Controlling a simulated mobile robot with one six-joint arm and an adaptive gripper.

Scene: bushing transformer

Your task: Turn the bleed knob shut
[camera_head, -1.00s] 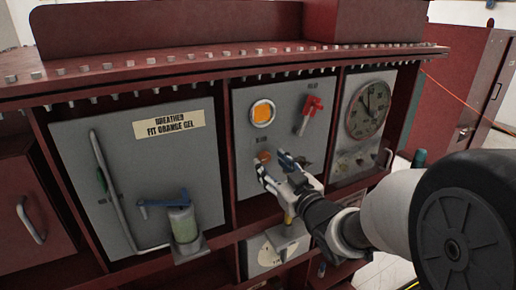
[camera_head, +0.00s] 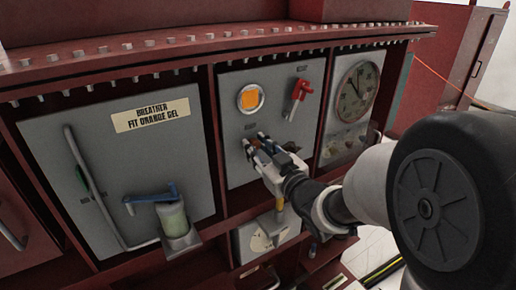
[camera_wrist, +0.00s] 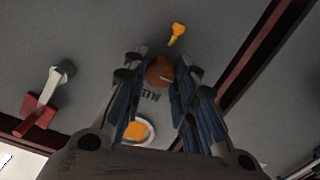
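The bleed knob (camera_wrist: 160,72) is a round brown-orange knob on the grey middle panel. In the wrist view it shows between the tips of my gripper (camera_wrist: 160,80), with part of a dark label beside it. My gripper is open, one blue-padded finger on each side of the knob; a gap seems to show, but I cannot tell whether either finger touches it. In the head view my gripper (camera_head: 256,146) is at the panel below the round orange window (camera_head: 250,98), and its fingers largely hide the knob.
A red-handled valve (camera_head: 298,98) sticks out above right of my gripper. A round gauge (camera_head: 356,92) is further right. A breather with a blue lever (camera_head: 150,196) is on the left panel. A small yellow-orange part (camera_wrist: 176,33) lies near the knob. Red frame posts divide the panels.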

